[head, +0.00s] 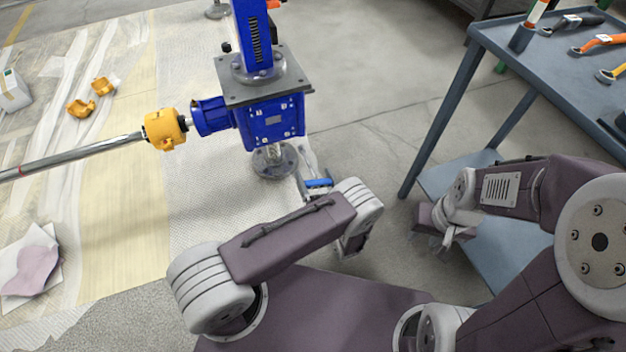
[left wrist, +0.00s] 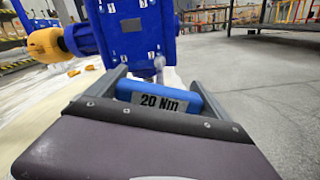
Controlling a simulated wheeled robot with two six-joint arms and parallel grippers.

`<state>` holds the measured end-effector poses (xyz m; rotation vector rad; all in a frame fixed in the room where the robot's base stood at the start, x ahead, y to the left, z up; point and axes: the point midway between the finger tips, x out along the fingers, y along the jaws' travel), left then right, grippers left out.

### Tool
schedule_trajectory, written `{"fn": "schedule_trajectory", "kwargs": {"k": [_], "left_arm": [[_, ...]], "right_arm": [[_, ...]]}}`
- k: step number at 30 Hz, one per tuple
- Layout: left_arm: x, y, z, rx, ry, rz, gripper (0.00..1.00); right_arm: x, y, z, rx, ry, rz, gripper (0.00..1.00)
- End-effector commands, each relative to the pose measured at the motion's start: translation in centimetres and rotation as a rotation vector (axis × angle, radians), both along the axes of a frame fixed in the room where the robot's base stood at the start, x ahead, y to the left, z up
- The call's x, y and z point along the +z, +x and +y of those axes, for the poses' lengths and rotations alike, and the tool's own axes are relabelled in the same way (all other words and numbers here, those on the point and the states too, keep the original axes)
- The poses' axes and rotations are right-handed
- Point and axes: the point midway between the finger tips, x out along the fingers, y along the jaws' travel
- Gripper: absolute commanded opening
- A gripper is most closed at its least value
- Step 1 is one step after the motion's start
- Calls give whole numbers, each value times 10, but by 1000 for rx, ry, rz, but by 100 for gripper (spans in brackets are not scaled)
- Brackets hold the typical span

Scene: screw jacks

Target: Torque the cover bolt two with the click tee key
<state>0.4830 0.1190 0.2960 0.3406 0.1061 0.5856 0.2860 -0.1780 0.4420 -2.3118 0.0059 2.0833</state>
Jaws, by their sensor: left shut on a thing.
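The blue screw jack gearbox (head: 272,122) stands on the sheeted floor. Its front cover carries several small bolts, also visible in the left wrist view on the cover (left wrist: 130,28). I cannot tell which is bolt two. My left gripper (head: 318,186) is shut on the blue handle of the click tee key (head: 319,183), just below and right of the gearbox. The handle (left wrist: 158,98) reads "20 Nm" in the left wrist view. The key's tip is not clear, and I cannot tell whether it touches a bolt. My right gripper (head: 438,226) is by the tool cart, its jaws unclear.
A long steel shaft (head: 75,154) with a yellow coupling (head: 165,129) runs left from the gearbox. Yellow coupling halves (head: 92,96) lie on the sheeting. The blue-grey tool cart (head: 500,48) stands at right with several tools on top. Concrete floor between jack and cart is free.

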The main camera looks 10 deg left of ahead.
Motion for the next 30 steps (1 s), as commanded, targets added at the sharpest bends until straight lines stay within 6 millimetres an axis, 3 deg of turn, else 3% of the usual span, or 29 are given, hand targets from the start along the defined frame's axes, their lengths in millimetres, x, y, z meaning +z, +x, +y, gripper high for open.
{"fn": "schedule_trajectory", "kwargs": {"k": [10, 24, 30], "left_arm": [[-2, 50, 36, 6, -2, -4, 18], [2, 48, 34, 1, -600, -406, 18], [1, 48, 33, 1, -719, -487, 18]], "right_arm": [[-16, 0, 0, 0, 0, 0, 36], [1, 0, 0, 0, 0, 0, 36], [3, 0, 0, 0, 0, 0, 36]]}}
